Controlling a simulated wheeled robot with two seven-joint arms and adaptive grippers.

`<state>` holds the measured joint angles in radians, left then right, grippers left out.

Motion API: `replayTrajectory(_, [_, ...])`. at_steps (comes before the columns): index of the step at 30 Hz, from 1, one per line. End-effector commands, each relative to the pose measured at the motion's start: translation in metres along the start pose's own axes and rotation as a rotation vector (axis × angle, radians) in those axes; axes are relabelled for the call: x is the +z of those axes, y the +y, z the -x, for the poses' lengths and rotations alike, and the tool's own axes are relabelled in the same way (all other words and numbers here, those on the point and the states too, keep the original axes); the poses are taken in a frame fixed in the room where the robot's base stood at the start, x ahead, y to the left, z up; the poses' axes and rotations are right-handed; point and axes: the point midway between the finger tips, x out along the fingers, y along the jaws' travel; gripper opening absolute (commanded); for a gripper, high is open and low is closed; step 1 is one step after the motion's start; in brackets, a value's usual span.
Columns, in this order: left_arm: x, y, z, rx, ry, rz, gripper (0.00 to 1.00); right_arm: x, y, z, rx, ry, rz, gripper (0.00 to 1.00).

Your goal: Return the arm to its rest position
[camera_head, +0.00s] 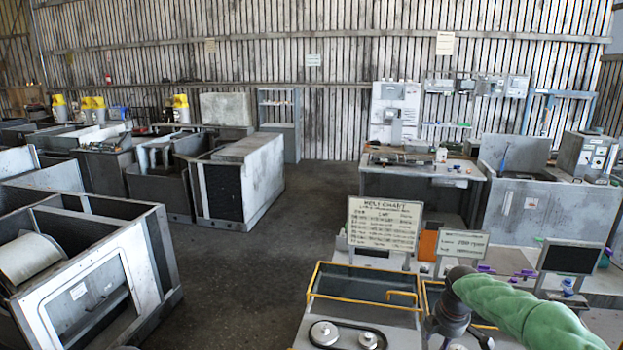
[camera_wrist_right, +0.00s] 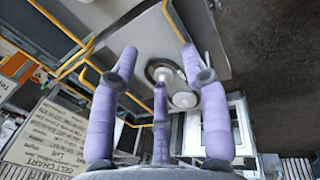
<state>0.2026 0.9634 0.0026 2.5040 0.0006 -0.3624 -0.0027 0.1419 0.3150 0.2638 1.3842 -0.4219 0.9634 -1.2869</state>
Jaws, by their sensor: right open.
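My right arm (camera_head: 520,305), in a green sleeve, reaches in from the lower right of the head view. Its dark wrist is over the front bench, beside the yellow-edged tray, and the fingers are not clear there. In the right wrist view my right gripper (camera_wrist_right: 160,68) shows purple fingers spread apart with nothing between them. Beyond the fingertips is a panel with round pulleys (camera_wrist_right: 165,75), which also show in the head view (camera_head: 325,333). I cannot tell from these views whether the fingers touch anything. My left arm and gripper are not in view.
A yellow-railed tray (camera_head: 358,284) and a belt chart sign (camera_head: 384,224) stand close to my right arm. A small dark screen (camera_head: 571,257) is behind the arm. Grey housings (camera_head: 95,280) fill the left. The floor (camera_head: 270,255) between is clear.

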Motion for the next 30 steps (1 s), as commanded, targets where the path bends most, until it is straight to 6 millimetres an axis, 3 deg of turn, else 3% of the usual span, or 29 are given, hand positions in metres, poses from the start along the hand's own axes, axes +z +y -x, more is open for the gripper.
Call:
replayTrajectory(11, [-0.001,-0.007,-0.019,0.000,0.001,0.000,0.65,-0.029,-0.028,-0.074,-0.035,0.059,-0.109,0.46])
replayTrajectory(17, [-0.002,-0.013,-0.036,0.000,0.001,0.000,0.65,-0.054,-0.061,-0.137,-0.076,0.108,-0.224,0.46])
replayTrajectory(23, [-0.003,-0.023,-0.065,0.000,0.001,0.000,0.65,-0.091,-0.128,-0.233,-0.157,0.173,-0.444,0.46])
replayTrajectory(30, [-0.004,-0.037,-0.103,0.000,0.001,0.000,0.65,-0.130,-0.240,-0.338,-0.284,0.208,-0.806,0.46])
